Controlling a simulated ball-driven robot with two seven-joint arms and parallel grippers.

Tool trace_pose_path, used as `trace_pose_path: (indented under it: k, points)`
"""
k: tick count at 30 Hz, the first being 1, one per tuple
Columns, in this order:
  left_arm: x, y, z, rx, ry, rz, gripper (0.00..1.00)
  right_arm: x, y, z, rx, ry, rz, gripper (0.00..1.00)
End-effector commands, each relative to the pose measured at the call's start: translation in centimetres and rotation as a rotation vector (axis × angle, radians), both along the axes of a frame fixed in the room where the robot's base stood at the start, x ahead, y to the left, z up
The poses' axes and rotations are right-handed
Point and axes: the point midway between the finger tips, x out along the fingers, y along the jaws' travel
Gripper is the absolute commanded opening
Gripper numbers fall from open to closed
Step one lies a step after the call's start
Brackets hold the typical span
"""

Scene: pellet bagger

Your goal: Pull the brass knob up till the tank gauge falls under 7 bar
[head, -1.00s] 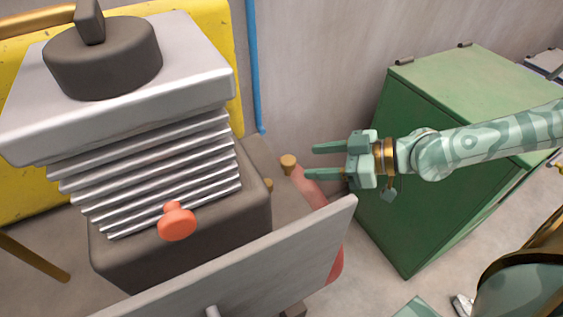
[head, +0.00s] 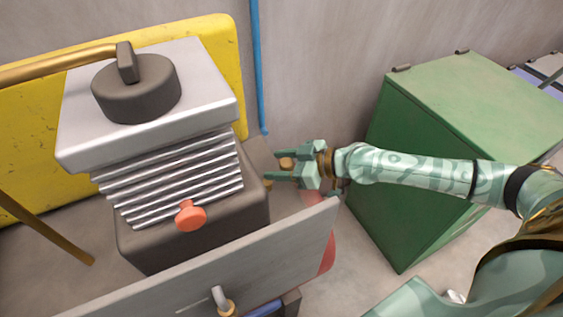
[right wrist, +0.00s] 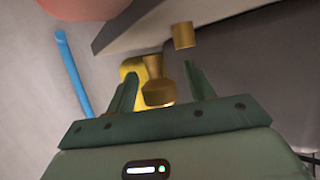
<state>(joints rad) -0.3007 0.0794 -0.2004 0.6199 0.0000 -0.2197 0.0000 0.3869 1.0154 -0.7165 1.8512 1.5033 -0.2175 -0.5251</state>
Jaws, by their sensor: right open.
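The brass knob (head: 287,163) is partly hidden by my right gripper (head: 273,165) in the head view. In the right wrist view the knob (right wrist: 157,92) lies between the two spread fingers of the right gripper (right wrist: 160,72), with a flared shape. The gripper is open, and I cannot tell whether a finger touches the knob. A red tank (head: 327,250) shows below, mostly hidden behind a grey panel. No gauge face can be made out. My left gripper is not in view.
A finned machine with an orange-red knob (head: 190,216) stands left of the gripper. The grey panel (head: 170,275) slants across the front. A second brass fitting (right wrist: 184,36) sits close by. A green cabinet (head: 400,170) stands right; a blue pipe (head: 258,70) runs behind.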

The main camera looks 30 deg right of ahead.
Motion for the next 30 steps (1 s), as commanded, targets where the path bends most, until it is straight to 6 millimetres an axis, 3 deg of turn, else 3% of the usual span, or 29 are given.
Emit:
trace_pose_path:
  k: [2,3,8,30]
  points:
    - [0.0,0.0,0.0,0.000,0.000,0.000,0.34,0.0,0.0,0.0,0.000,0.000,0.000,0.53]
    - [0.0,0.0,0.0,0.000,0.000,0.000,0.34,0.0,0.0,0.0,0.000,0.000,0.000,0.47]
    - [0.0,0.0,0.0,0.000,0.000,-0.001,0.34,0.0,0.0,0.0,0.000,0.000,-0.001,0.06]
    - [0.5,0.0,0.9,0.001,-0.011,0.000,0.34,0.1,-0.1,1.8,0.001,-0.003,-0.001,0.06]
